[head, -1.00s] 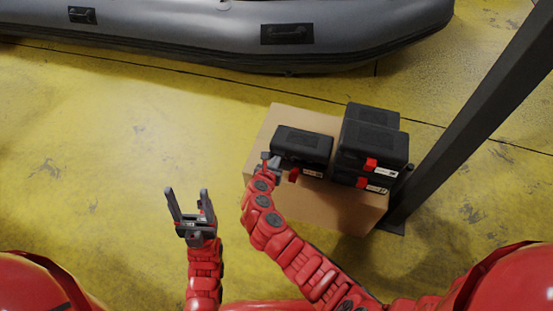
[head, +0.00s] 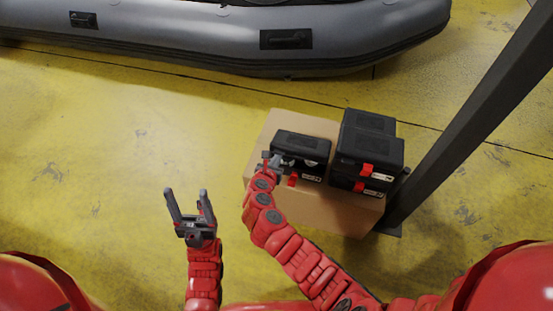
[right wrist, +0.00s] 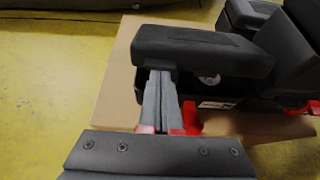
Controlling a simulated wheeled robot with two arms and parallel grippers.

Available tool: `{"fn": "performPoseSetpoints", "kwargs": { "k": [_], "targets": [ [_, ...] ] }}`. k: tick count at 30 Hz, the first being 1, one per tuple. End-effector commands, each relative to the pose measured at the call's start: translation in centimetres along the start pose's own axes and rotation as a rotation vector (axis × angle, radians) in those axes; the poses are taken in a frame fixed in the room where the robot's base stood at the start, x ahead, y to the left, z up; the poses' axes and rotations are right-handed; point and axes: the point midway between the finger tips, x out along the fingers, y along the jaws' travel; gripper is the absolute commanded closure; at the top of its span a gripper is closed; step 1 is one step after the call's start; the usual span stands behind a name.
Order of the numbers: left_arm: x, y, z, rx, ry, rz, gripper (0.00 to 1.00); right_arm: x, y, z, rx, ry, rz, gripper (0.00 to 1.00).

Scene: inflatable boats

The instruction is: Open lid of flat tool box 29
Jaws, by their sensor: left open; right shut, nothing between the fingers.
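A flat black tool box (head: 300,150) stands by itself on the left part of a cardboard box; the number on its label is too small to read. In the right wrist view its lid (right wrist: 205,50) is tilted up at the front, with a dark gap and a small pale round thing showing beneath. My right gripper (head: 273,161) is at the box's front left corner. Its fingers (right wrist: 158,82) are shut and empty, with their tips at or under the lid's front edge; contact is hidden. My left gripper (head: 190,204) is open and empty over the floor.
More black tool boxes (head: 369,150) with red latches are stacked close on the right. The cardboard box (head: 330,210) carries them all. A dark post (head: 470,110) rises at the right. A grey inflatable boat (head: 190,40) lies behind. The yellow floor at left is clear.

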Motion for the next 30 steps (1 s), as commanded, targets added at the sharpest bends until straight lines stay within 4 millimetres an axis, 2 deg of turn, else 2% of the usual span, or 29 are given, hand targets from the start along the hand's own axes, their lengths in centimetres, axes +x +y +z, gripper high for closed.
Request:
{"fn": "performPoseSetpoints", "kwargs": {
  "k": [8,20,30],
  "targets": [
    [0.2,0.0,0.0,0.000,0.000,0.000,0.35,0.0,0.0,0.2,0.000,0.000,0.000,1.00],
    [2.8,-0.1,-0.5,0.000,0.000,0.000,0.35,-0.2,0.1,2.8,0.001,0.000,0.000,1.00],
    [2.7,-0.1,-0.5,0.000,0.000,0.000,0.35,0.0,0.1,2.7,0.001,0.000,0.001,1.00]
  ]
}}
